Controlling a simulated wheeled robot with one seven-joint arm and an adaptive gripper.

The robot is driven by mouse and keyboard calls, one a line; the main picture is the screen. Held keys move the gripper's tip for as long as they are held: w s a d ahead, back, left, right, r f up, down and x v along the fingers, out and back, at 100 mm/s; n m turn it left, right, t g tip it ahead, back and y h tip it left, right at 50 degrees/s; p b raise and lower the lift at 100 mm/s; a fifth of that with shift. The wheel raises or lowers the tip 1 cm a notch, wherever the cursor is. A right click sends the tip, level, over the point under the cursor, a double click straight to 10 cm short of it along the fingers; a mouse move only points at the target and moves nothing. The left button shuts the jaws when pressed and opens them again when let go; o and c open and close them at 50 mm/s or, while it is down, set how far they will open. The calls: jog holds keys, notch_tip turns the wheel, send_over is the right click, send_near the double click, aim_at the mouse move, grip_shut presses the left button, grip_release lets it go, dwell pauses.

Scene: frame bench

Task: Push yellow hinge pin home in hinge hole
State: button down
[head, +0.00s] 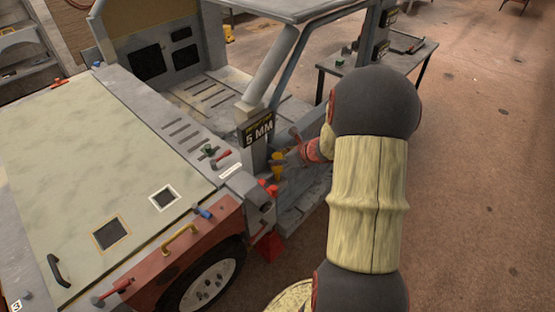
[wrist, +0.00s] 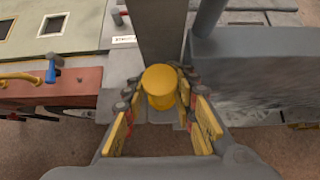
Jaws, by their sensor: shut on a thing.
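The yellow hinge pin (wrist: 160,82) is between the fingers of my gripper (wrist: 160,92) in the wrist view, its round head facing the camera. My gripper is shut on it. In the head view the pin (head: 277,167) shows as a small yellow piece at the foot of the grey door post, with my gripper (head: 281,162) beside it. Small red parts (head: 267,188) sit just below the pin. The hinge hole is hidden in both views, so I cannot tell how deep the pin sits.
The grey post (head: 256,135) with a "5 MM" sign stands close to my gripper. A red side panel (head: 195,245) with a yellow handle (head: 179,240) lies to the left, above a wheel (head: 208,285). A dark table (head: 400,52) stands behind. Open floor lies to the right.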

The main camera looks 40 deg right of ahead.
aim_at(281, 170)
jog(key=shift+f+b, duration=2.75)
jog(key=shift+f, duration=0.35)
jog(key=c, duration=1.4)
grip_release()
jog(key=shift+o, duration=0.3)
jog(key=a+v, duration=0.1)
jog(key=v, duration=1.1)
jog(key=shift+d, duration=0.5)
